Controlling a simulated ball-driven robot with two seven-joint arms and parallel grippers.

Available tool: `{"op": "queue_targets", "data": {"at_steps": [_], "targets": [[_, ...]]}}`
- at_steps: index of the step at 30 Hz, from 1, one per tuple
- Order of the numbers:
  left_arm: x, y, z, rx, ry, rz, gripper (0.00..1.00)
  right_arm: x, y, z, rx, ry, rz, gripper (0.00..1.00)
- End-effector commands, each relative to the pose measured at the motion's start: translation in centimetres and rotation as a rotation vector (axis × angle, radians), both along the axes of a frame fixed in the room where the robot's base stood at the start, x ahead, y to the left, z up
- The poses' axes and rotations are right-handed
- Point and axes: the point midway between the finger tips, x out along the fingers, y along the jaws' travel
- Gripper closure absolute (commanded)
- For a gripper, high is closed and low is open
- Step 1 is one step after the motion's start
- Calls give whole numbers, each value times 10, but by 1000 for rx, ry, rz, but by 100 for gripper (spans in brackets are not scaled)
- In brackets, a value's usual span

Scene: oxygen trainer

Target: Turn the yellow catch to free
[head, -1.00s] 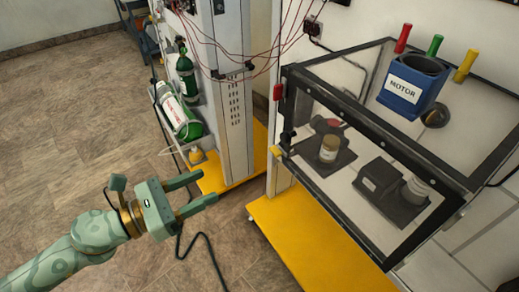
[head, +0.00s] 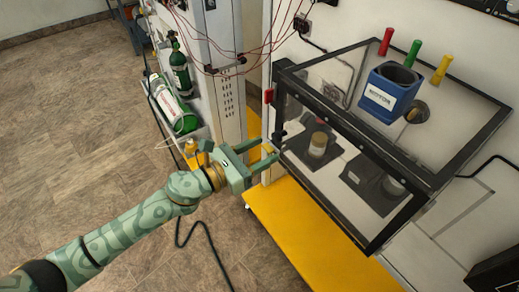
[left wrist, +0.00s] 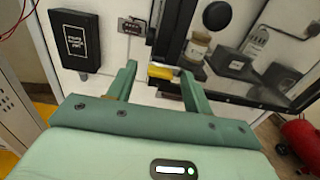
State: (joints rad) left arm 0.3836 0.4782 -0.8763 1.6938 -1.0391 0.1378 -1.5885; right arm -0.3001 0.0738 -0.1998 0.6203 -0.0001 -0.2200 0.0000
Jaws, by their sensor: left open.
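The yellow catch (left wrist: 161,72) is a small bar on the lower corner of the clear cabinet's dark frame. In the left wrist view it lies level across the gap between my finger tips. My left gripper (left wrist: 158,76) is open, with one finger on each side of the catch and no clear grip on it. In the head view my left gripper (head: 267,151) reaches the cabinet's near left corner, and the catch (head: 268,148) shows only as a small patch between the tips. My right gripper is in neither view.
The clear cabinet (head: 362,150) holds a jar (head: 318,144) and dark blocks. A yellow base (head: 300,228) lies below.

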Motion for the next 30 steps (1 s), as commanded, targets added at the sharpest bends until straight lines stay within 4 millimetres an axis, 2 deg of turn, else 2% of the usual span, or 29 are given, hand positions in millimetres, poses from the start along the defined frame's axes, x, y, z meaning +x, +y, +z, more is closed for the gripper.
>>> {"op": "queue_targets", "data": {"at_steps": [6,7,9,12,22,30], "targets": [[0,0,0,0,0,0,49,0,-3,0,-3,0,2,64],[0,0,0,0,0,0,52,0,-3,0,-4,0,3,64],[0,0,0,0,0,0,71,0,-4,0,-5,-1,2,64],[0,0,0,0,0,0,94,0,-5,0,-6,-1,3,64],[0,0,0,-19,26,1,94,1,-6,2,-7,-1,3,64],[0,0,1,-107,149,2,94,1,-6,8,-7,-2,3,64]]}}
